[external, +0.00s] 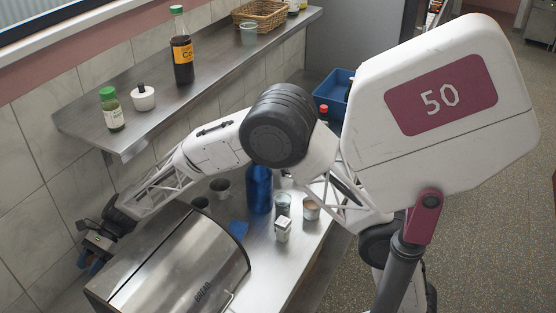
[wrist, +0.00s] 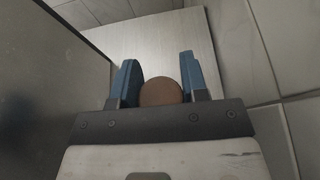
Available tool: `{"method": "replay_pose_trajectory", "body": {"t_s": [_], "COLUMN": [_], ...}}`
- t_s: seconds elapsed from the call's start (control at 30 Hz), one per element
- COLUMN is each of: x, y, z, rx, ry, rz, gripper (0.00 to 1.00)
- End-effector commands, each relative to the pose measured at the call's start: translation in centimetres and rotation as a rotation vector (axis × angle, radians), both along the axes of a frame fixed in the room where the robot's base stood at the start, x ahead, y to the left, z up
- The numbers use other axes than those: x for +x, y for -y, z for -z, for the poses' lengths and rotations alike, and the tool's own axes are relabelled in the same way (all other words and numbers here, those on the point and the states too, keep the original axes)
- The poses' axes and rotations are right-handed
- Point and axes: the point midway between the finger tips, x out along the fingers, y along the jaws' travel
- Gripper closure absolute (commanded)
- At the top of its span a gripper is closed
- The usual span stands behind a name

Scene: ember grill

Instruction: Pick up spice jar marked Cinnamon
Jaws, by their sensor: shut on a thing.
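My gripper (wrist: 160,85) is shut on a round brown-topped thing, which I take to be the spice jar (wrist: 160,92), between its two blue fingers in the wrist view. No label shows from this angle, so I cannot read Cinnamon on it. In the external view my gripper (external: 88,262) is at the far left, behind the left end of the steel bread bin and close to the tiled wall. The jar is hidden in the external view.
The steel bread bin (external: 185,265) stands right beside my gripper. A wall shelf (external: 215,75) above carries a green-capped jar (external: 112,112), a white pot (external: 143,98) and a dark bottle (external: 183,60). A blue bottle (external: 259,190) and several cups stand on the counter.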

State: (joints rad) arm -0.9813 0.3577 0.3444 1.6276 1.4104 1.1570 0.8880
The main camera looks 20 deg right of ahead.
Motion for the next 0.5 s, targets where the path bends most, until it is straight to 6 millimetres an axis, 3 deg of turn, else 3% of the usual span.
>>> {"method": "replay_pose_trajectory", "body": {"t_s": [0.2,0.5], "x": [0.0,4.4], "y": [0.0,4.4], "z": [-2.8,-2.5], "rx": [0.002,0.002], "ry": [0.001,0.0], "rz": [0.0,0.003], "gripper": [0.86,0.86]}}
